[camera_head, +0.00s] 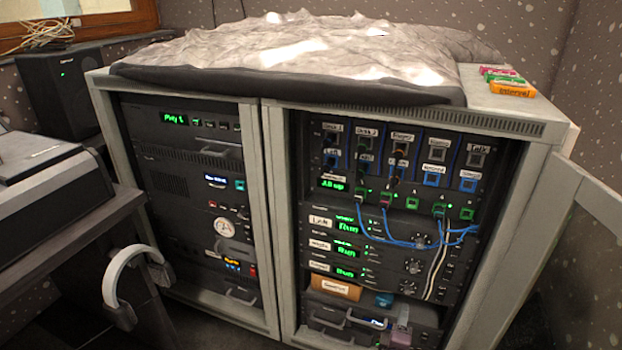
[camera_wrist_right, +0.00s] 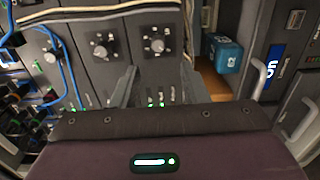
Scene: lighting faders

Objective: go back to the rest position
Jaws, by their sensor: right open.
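My right gripper (camera_head: 400,325) shows small and purple-grey at the bottom of the head view, in front of the lower part of the right-hand rack (camera_head: 276,200). In the right wrist view, its two grey fingers (camera_wrist_right: 158,85) stand apart with nothing between them, facing the dark rack panels with round knobs (camera_wrist_right: 157,44). Whether the fingertips touch the panel cannot be told. My left gripper is not in view.
Blue cables (camera_head: 400,240) hang across the right rack front. A teal box (camera_wrist_right: 226,54) sits in a wood-coloured recess beside a metal handle (camera_wrist_right: 264,78). A cabinet door (camera_head: 590,200) stands open at right. Headphones (camera_head: 118,270) hang at the desk on the left.

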